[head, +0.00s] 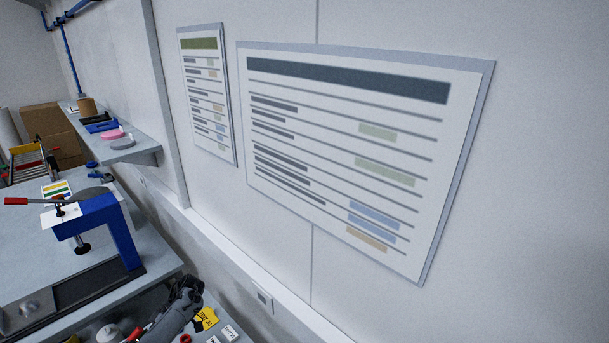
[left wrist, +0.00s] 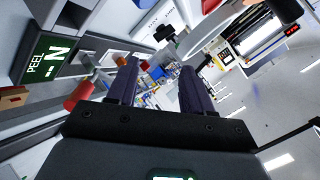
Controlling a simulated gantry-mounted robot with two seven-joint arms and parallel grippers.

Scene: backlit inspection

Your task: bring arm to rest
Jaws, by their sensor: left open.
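My left gripper (left wrist: 162,80) shows in the left wrist view. Its two dark fingers stand apart with nothing between them, so it is open and empty. The room behind it appears steeply tilted, and its fingers point out into open space. In the head view a dark grey, jointed part shows at the bottom edge, cut off by the frame; I cannot tell which arm, if any, it belongs to. My right gripper is not in view.
In the head view, a blue press (head: 112,230) stands on a grey bench at left. A wall shelf (head: 130,150) holds small items. Two posters, one large (head: 350,150), hang on the wall. The left wrist view shows a green sign (left wrist: 48,60) and a red-digit display (left wrist: 291,30).

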